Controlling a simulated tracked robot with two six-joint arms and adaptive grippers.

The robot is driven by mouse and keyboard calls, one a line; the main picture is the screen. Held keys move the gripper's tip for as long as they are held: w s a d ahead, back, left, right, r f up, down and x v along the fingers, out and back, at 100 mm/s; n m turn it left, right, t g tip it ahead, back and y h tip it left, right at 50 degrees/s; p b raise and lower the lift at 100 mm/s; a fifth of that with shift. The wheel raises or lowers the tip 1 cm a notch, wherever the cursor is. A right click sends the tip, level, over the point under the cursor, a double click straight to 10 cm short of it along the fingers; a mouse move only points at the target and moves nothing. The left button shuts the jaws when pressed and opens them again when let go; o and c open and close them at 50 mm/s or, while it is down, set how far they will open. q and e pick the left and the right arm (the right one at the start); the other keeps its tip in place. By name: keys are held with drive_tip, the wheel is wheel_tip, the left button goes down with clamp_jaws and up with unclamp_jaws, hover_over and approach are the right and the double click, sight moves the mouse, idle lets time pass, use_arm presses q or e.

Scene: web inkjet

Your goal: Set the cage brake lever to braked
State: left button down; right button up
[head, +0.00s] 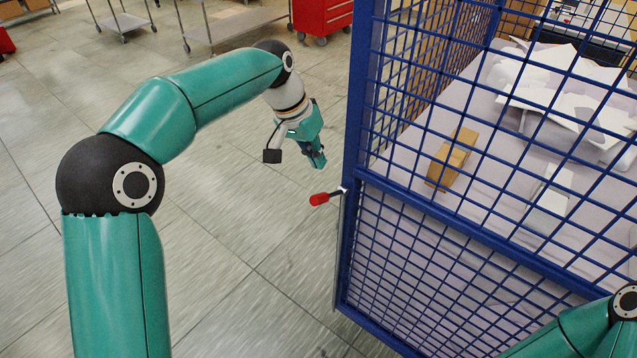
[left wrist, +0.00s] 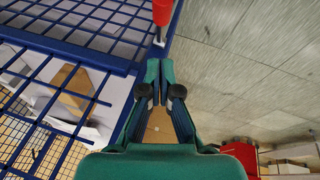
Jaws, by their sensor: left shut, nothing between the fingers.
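The cage brake lever (head: 322,198) has a red grip on a thin metal stem and sticks out to the left from the corner post of the blue mesh cage (head: 352,150). Its red grip also shows at the top of the left wrist view (left wrist: 162,12). My left gripper (head: 318,162) is shut and empty, just above the lever and left of the cage post. In the left wrist view its fingers (left wrist: 158,92) point towards the lever and appear apart from it. My right gripper is out of view; only part of that arm shows at the lower right.
The cage holds crumpled white paper (head: 560,95) and a brown cardboard box (head: 452,158). A red tool cabinet (head: 322,17) and a metal cart (head: 235,25) stand at the back. The tiled floor left of the cage is clear.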

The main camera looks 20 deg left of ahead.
sight(330, 195)
use_arm(q)
drive_tip(key=shift+s+d+f, duration=0.15)
drive_tip(key=shift+s+f, duration=0.15)
drive_tip(key=shift+f, duration=0.6)
drive_tip(key=shift+s+d+f, duration=0.1)
drive_tip(key=shift+s+f, duration=0.15)
drive_tip(key=shift+f, duration=0.65)
drive_tip(key=shift+s+d+f, duration=0.15)
drive_tip(key=shift+s+f, duration=0.15)
drive_tip(key=shift+f, duration=0.6)
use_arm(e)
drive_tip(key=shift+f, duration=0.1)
